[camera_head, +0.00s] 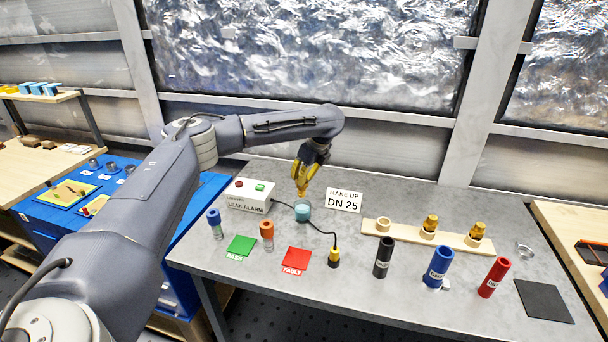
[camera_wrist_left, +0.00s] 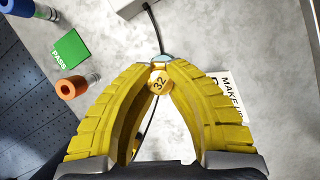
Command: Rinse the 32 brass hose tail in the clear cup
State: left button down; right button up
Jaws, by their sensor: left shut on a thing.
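The brass hose tail marked 32 (camera_wrist_left: 159,80) is between the yellow fingertips of my left gripper (camera_head: 303,178). The fingers are shut on it, and its hex end faces the left wrist camera. The clear cup (camera_head: 302,211) with blue-green liquid stands on the grey bench directly below the gripper. In the left wrist view only a sliver of the cup (camera_wrist_left: 160,59) shows behind the hose tail. The hose tail is above the cup; whether its lower end is inside the rim I cannot tell. My right gripper is not in view.
The leak alarm box (camera_head: 248,195) stands left of the cup, and its black cable runs to a yellow-topped probe (camera_head: 334,257). The DN 25 sign (camera_head: 344,200) is close on the right. A wooden rack (camera_head: 455,238) holds brass fittings. Black, blue and red hoses (camera_head: 438,267) stand in front.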

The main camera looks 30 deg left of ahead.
aim_at(305, 191)
pick_arm(q)
jog(key=shift+f, duration=4)
jog(key=shift+r, duration=3.65)
